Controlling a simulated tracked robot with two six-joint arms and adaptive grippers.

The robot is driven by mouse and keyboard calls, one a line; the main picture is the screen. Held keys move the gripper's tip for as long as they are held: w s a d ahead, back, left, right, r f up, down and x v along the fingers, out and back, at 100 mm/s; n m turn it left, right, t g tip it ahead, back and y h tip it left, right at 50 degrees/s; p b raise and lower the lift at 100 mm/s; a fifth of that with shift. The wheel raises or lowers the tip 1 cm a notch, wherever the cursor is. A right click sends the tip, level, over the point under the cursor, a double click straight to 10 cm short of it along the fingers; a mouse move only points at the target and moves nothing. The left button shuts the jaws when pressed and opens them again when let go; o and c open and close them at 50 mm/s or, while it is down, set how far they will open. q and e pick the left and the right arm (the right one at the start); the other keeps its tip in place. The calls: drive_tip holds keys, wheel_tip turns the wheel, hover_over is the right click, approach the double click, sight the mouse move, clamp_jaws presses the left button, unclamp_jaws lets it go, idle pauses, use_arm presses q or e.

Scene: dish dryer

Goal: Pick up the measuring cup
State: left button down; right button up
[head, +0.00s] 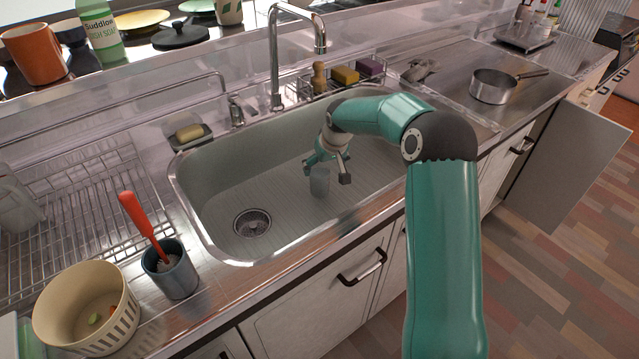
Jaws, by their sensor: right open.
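A small grey, see-through cup, which looks like the measuring cup (319,184), stands on the sink floor right of the drain. My right gripper (327,170) reaches down into the sink just above it. Its fingers are spread, one on each side of the cup's top. I cannot tell whether they touch it. My left gripper is out of view.
The sink (215,170) has a raised rim and a tall faucet (275,60) behind it. A drying rack (75,230), a blue cup with a red-handled brush (170,270) and a cream bowl (85,310) are at left. A saucepan (492,88) stands at right.

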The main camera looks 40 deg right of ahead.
sight(319, 175)
drive_tip(key=x, duration=0.2)
drive_tip(key=a+x, duration=0.1)
drive_tip(key=x, duration=0.1)
drive_tip(key=shift+s+f, duration=0.1)
drive_tip(key=shift+f, duration=0.15)
drive_tip(key=shift+d+f, duration=0.15)
drive_tip(key=shift+f, duration=0.2)
drive_tip(key=c, duration=1.6)
drive_tip(key=shift+o, duration=0.2)
drive_tip(key=shift+w+r, duration=0.2)
drive_tip(key=shift+r, duration=0.05)
wheel_tip(319, 175, up, 9)
drive_tip(key=shift+r+p, duration=0.25)
drive_tip(key=shift+p, duration=0.2)
